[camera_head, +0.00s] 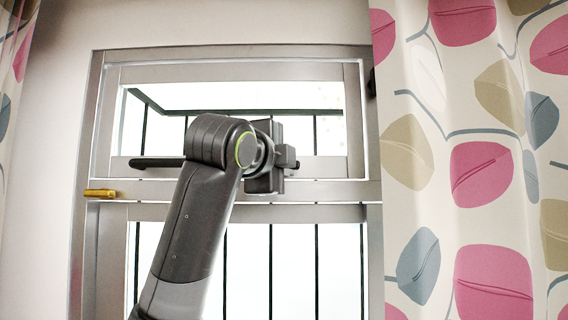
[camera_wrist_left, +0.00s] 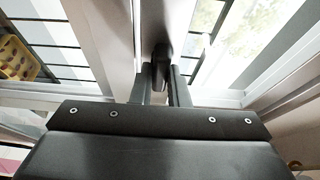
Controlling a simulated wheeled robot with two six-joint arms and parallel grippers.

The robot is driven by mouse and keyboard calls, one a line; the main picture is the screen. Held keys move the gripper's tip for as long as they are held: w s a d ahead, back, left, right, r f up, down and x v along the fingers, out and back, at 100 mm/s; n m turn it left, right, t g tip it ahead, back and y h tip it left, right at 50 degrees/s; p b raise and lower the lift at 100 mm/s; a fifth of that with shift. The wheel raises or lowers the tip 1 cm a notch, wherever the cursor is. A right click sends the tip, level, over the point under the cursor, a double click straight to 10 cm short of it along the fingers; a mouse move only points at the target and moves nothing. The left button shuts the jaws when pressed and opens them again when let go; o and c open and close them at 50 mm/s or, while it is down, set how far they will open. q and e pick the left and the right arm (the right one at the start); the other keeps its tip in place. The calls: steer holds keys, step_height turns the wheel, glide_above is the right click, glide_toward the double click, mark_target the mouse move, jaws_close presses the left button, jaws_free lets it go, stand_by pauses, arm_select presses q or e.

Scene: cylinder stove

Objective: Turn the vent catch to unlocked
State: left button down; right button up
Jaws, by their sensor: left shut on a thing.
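A window fills the middle of the head view, with a short upper vent pane (camera_head: 320,135) above a taller lower pane. A dark handle (camera_head: 155,162), which looks like the vent catch, lies roughly horizontal on the vent's bottom rail. My arm hides its right part. My left gripper (camera_head: 285,157) is in front of that rail. In the left wrist view, the left gripper (camera_wrist_left: 161,88) is shut on a dark upright-looking piece (camera_wrist_left: 161,62) between its fingers, apparently this handle. Whether it is locked cannot be told. My right gripper is not in view.
A yellow handle (camera_head: 100,193) sits on the frame at the left, below the vent. A patterned curtain (camera_head: 480,170) hangs close on the right and another (camera_head: 15,60) at the far left. Dark vertical bars (camera_head: 270,265) show beyond the glass.

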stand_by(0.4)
arm_select(q)
steer(key=c, duration=1.4)
jaws_free()
steer(key=shift+f, duration=0.1)
steer(key=shift+f, duration=0.1)
